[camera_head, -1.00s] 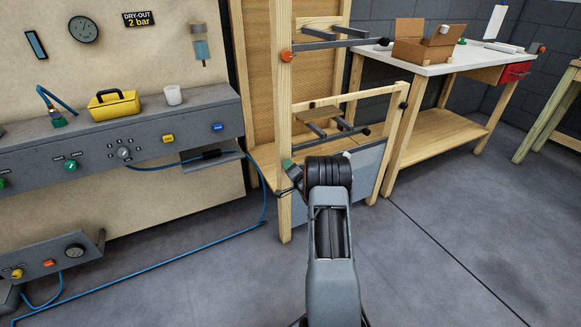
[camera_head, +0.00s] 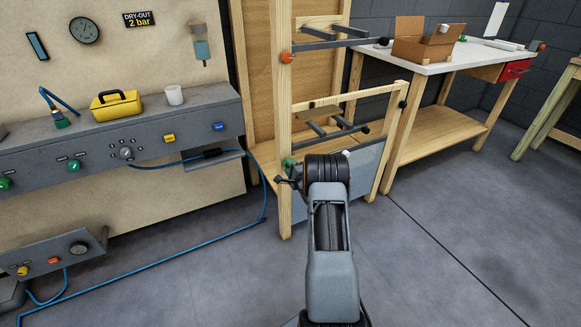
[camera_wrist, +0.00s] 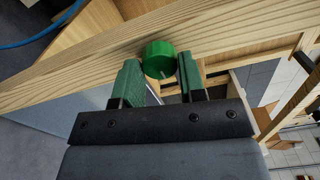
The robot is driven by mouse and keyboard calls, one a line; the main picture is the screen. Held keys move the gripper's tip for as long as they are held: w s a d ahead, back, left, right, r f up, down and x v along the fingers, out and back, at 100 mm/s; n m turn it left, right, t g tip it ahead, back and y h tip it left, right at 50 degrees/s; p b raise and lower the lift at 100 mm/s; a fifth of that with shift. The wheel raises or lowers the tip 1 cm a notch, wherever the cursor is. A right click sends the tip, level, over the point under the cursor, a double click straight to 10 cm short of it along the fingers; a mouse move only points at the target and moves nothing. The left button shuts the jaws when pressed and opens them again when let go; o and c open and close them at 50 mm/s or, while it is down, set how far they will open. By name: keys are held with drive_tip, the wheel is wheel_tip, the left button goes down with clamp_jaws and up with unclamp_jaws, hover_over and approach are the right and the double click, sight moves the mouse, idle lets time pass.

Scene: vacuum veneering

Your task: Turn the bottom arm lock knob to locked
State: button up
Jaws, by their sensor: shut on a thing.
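The bottom arm lock knob (camera_wrist: 160,55) is a round green knob on the wooden post, with a pale mark on its lower rim in the wrist view. It also shows in the head view, small and green on the post (camera_head: 289,162). My gripper (camera_wrist: 159,67) is shut on it, with one green-padded finger on each side. In the head view, my wrist hides most of the gripper and part of the post below the knob. An orange knob (camera_head: 286,57) sits higher on the same post.
Dark rack arms (camera_head: 336,130) and a wooden rail (camera_head: 355,97) are close beyond my wrist. A grey control panel (camera_head: 205,115) with knobs and a blue hose (camera_head: 265,205) is at left. A white-topped bench (camera_head: 440,62) stands at right. The front floor is clear.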

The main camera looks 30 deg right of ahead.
idle(0.4)
drive_tip(key=o, duration=0.9)
drive_tip(key=shift+s, duration=0.1)
drive_tip(key=s+p, duration=0.1)
drive_tip(key=s, duration=0.3)
drive_tip(key=s+a+p, duration=0.1)
drive_tip(key=s, duration=0.4)
drive_tip(key=s+p, duration=0.1)
drive_tip(key=s, duration=0.3)
drive_tip(key=shift+s+a, duration=0.25)
drive_tip(key=shift+a, duration=0.15)
